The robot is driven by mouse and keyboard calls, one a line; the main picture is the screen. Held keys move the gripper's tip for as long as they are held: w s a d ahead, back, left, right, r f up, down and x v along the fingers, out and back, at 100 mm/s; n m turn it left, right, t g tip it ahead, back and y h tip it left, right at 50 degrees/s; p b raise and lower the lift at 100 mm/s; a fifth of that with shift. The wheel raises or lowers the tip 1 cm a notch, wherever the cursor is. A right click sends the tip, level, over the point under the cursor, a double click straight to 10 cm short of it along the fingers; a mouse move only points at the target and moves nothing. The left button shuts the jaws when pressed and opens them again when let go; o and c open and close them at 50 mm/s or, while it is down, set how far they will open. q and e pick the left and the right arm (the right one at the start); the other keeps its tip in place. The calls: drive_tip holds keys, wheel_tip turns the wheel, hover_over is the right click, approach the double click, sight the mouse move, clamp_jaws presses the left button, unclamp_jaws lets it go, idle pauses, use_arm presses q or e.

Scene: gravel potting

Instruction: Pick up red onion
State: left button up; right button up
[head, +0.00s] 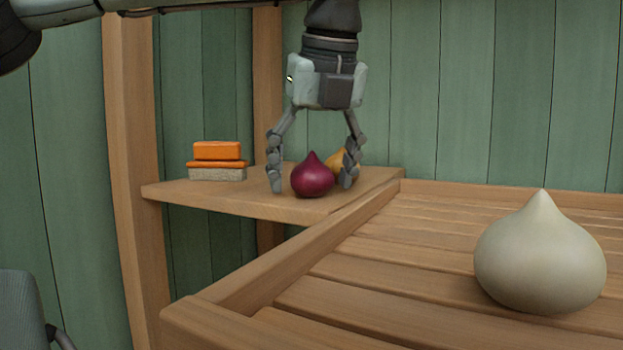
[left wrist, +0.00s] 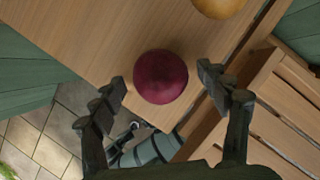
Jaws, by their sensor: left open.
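The red onion (head: 312,177) is dark purple and stands upright on a small wooden shelf (head: 240,203) in the head view. My left gripper (head: 311,186) points down over it, open, with one finger on each side of the onion. The left finger stands apart from the onion; the right finger is close to its right side. In the left wrist view the red onion (left wrist: 160,77) lies just ahead of and between the open fingertips (left wrist: 160,80). My right gripper is not clearly in view.
A yellow onion (head: 344,163) sits right behind the red one, partly hidden by the right finger. An orange sponge-like block stack (head: 217,161) lies on the shelf's left. A large white onion (head: 540,255) stands on the slatted bench (head: 400,260), whose raised rim borders the shelf.

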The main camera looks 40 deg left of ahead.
use_arm(q)
drive_tip(key=c, duration=1.3)
drive_tip(key=shift+r, duration=0.1)
